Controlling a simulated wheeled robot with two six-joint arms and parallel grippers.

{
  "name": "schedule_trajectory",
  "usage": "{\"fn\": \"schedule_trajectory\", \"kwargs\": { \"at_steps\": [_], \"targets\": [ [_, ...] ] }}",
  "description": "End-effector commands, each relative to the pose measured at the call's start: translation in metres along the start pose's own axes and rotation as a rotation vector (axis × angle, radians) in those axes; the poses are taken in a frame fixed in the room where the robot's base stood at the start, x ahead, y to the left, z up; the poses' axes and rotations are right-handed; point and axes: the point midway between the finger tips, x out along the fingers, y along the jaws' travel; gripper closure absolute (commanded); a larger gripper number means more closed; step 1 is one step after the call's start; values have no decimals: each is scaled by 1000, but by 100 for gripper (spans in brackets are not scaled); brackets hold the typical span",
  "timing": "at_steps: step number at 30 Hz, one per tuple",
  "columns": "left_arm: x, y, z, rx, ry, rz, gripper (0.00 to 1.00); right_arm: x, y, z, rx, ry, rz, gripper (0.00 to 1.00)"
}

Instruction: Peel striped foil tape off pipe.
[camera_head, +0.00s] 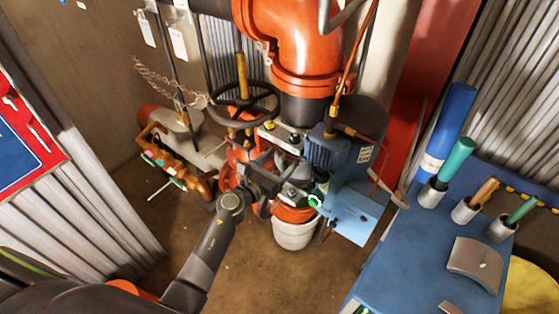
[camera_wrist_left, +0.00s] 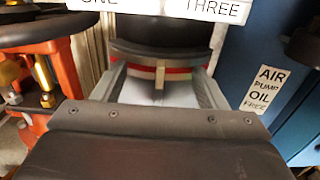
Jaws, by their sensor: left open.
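The striped foil tape (camera_wrist_left: 136,71) shows in the left wrist view as a band of red and pale stripes across a dark pipe (camera_wrist_left: 150,30). A small tan tab (camera_wrist_left: 160,76) stands upright at the middle of the band. My left gripper (camera_wrist_left: 162,84) is open, its two grey fingers on either side of the tab, with nothing seen between them but the tab and pale surface behind. I cannot tell whether they touch it. In the head view my left gripper (camera_head: 287,190) is among the pipework, and the tape cannot be made out. My right gripper is out of view.
A blue air pump (camera_head: 345,145) stands right of the gripper; its label (camera_wrist_left: 265,88) shows in the wrist view. A handwheel (camera_head: 243,103) is behind left. A white bucket (camera_head: 295,233) stands below. A blue bench (camera_head: 425,255) with tools is at right. Floor is clear in front.

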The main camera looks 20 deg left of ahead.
Motion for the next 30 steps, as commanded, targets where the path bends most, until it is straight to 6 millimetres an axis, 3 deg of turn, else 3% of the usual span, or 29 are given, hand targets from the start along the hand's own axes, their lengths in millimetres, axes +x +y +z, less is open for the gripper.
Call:
{"fn": "schedule_trajectory", "kwargs": {
  "at_steps": [9,24,27,28,30],
  "targets": [
    [2,0,0,0,1,1,35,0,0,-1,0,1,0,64],
    [2,0,0,0,0,1,100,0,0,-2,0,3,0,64],
    [2,0,0,0,-1,1,100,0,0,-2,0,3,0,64],
    [2,0,0,0,-1,1,95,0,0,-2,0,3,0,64],
    [2,0,0,0,-1,1,100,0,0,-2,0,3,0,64]
  ]
}}
